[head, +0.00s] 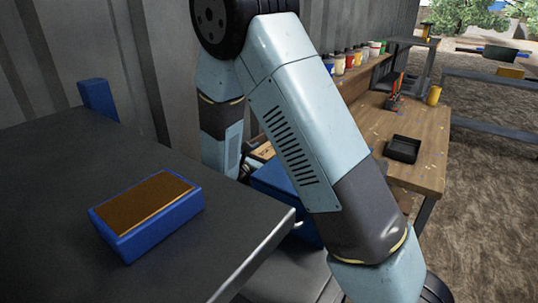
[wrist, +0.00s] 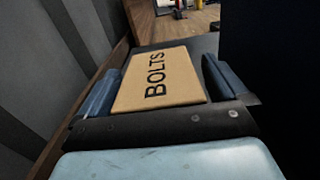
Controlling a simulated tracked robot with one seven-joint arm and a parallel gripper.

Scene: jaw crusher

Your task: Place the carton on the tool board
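The carton is a tan box marked "BOLTS" (wrist: 158,78). It lies between the two blue fingers of my gripper (wrist: 161,66) in the wrist view. The left finger is close along its left side. A dark strip shows between the carton and the right finger, so I cannot tell whether both fingers touch it. My arm hides my gripper in the head view. No surface there is clearly identifiable as the tool board.
A wooden workbench (head: 425,150) stands at the right, with a black tray (head: 403,149), a yellow cup (head: 434,95) and several paint pots along its back. A dark table (head: 50,220) at the left carries a blue box with a brown top (head: 150,213). A corrugated wall stands behind.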

